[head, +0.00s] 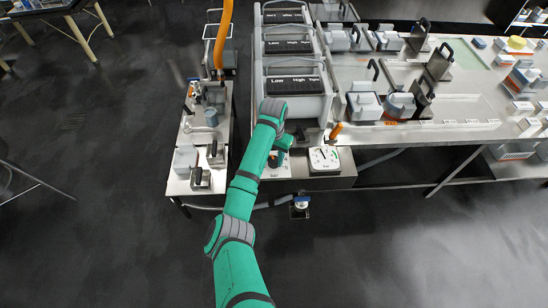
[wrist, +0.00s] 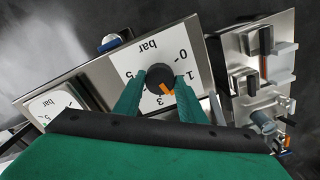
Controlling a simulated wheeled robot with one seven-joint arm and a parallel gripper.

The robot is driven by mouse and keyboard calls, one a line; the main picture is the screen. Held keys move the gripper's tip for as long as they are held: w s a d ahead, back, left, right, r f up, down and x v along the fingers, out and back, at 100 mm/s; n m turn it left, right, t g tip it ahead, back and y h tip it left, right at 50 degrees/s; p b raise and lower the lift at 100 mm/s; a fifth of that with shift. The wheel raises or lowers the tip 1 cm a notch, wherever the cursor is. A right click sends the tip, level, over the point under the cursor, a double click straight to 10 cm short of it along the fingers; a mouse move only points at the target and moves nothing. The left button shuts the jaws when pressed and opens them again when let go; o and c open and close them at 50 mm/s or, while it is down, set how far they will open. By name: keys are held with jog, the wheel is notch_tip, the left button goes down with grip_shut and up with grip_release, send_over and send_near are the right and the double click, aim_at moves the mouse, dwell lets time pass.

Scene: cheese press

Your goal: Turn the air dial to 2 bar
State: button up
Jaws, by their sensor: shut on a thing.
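The air dial (wrist: 158,72) is a black round knob with an orange pointer on a white plate marked "bar". In the wrist view, 0, 1, 3 and 5 are readable around it. The pointer faces the picture's lower right, between the 3 and a stretch hidden by the right finger. My gripper (wrist: 160,82) has a teal finger on each side of the knob and is shut on it. In the head view, the dial (head: 276,161) is partly hidden by my arm. The pressure gauge (head: 324,158) has a white face and stands right of the dial.
The gauge also shows at the left of the wrist view (wrist: 50,106). The press housing (head: 295,103), with Low and High labels, stands behind the dial. A narrow side table (head: 180,187) with blocks is to the left. Dark floor in front is mostly clear.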

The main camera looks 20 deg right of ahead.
aim_at(274, 160)
jog(key=shift+w+d+r+n, duration=0.1)
jog(key=shift+n, duration=0.8)
jog(key=o, duration=1)
jog(key=shift+o, duration=0.2)
notch_tip(274, 160, up, 11)
